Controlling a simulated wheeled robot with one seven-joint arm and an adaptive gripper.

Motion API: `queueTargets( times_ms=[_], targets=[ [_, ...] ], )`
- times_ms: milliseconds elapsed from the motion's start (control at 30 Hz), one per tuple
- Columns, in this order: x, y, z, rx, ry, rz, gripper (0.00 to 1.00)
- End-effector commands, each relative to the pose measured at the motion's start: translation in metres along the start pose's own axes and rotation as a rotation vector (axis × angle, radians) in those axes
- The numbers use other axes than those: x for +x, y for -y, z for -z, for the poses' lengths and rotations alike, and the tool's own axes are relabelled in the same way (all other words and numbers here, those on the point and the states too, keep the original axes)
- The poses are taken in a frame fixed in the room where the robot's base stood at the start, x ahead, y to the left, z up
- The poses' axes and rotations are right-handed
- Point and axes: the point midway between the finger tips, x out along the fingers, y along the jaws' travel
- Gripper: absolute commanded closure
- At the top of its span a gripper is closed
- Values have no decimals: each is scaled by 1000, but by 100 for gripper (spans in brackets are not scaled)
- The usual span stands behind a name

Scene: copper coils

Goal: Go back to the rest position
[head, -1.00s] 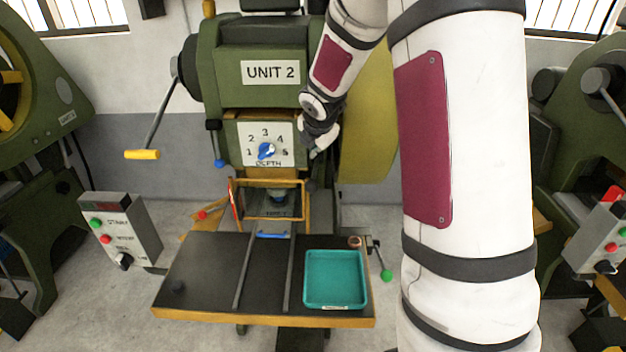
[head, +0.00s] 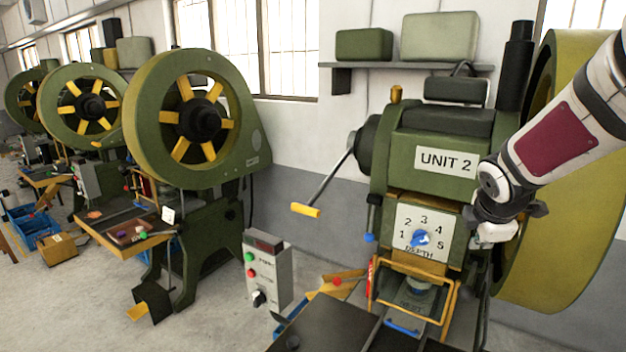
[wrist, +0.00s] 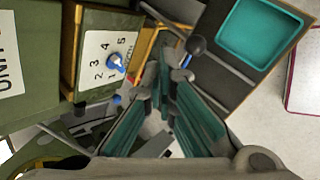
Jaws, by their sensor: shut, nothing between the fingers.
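My gripper (head: 494,232) is at the right of the depth dial panel on the green UNIT 2 press (head: 445,160). It is shut and empty, apart from the blue dial knob (head: 421,238). In the wrist view the fingers (wrist: 167,75) show teal inner pads and point past the dial. There the blue knob (wrist: 115,60) and its numbers lie to the left of the fingers.
A yellow-tipped lever (head: 306,210) sticks out left of the press. A control box (head: 267,270) with buttons stands on the left. A yellow guard frame (head: 455,300) is below the dial. The wrist view shows a teal tray (wrist: 260,35). Other presses line the left wall.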

Motion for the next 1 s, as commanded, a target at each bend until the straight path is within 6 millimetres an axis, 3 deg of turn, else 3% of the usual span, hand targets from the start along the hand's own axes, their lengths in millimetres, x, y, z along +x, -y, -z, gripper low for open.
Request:
queueTargets(
  times_ms=[33,200,500,767,1000],
  targets=[
    [-20,3,6,90,-2,-4,100],
    [-78,32,23,433,-22,24,100],
    [-159,110,58,1014,-97,132,100],
    [-197,173,84,1366,-149,268,100],
    [-205,190,91,1456,-156,315,100]
  ],
)
